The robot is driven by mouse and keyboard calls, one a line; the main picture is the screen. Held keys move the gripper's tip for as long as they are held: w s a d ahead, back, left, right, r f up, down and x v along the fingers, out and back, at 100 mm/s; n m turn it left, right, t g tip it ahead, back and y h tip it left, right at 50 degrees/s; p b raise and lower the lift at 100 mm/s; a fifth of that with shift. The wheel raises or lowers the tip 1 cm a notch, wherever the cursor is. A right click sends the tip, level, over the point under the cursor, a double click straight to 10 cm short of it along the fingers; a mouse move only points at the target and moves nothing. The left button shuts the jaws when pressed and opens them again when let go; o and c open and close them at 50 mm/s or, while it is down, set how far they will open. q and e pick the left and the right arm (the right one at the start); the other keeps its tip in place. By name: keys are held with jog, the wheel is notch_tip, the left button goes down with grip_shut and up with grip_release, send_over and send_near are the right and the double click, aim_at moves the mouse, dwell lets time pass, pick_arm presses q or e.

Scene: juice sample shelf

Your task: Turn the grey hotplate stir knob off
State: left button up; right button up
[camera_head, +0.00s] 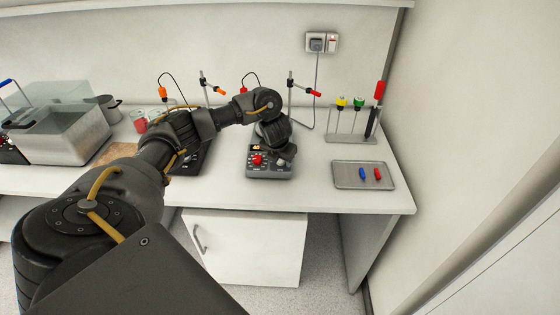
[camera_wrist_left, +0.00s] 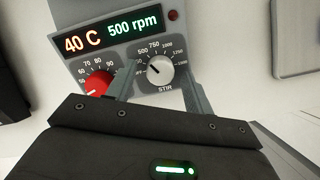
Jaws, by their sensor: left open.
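The grey hotplate (camera_head: 268,174) stands near the front edge of the bench. Its display (camera_wrist_left: 112,35) in the left wrist view reads 40 C and 500 rpm. The grey stir knob (camera_wrist_left: 160,73), labelled STIR, has its dark pointer mark toward the upper left of its dial. A red knob (camera_wrist_left: 97,83) sits to its left. My left gripper (camera_head: 284,156) is over the hotplate's front panel. In the left wrist view its open fingers (camera_wrist_left: 160,88) lie on either side of the stir knob; I cannot tell whether they touch it. The right gripper is not in view.
A metal tray (camera_head: 345,185) with a blue and a red item lies to the right. A rack (camera_head: 350,138) with colored-handled tools stands behind it. A wall socket (camera_head: 316,43) is above.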

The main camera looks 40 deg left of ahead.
pick_arm(q)
jog(key=c, duration=1)
jog(key=shift+o, duration=0.2)
jog(key=shift+d+r+n+p, duration=0.1)
jog(key=shift+r+n+p, duration=0.1)
jog(key=shift+n+p, duration=1.15)
jog(key=n+p, duration=0.4)
jog(key=shift+n+g+y, duration=0.3)
jog(key=shift+n, duration=0.05)
jog(key=shift+w+n+p, duration=0.1)
jog(key=shift+n+p, duration=0.95)
jog(key=shift+n, duration=0.15)
jog(key=shift+f+n+p, duration=0.15)
jog(key=shift+n+p, duration=0.25)
jog(key=shift+n, duration=0.7)
jog(key=shift+w, duration=0.1)
jog(key=o, duration=1)
jog(key=shift+c, duration=0.2)
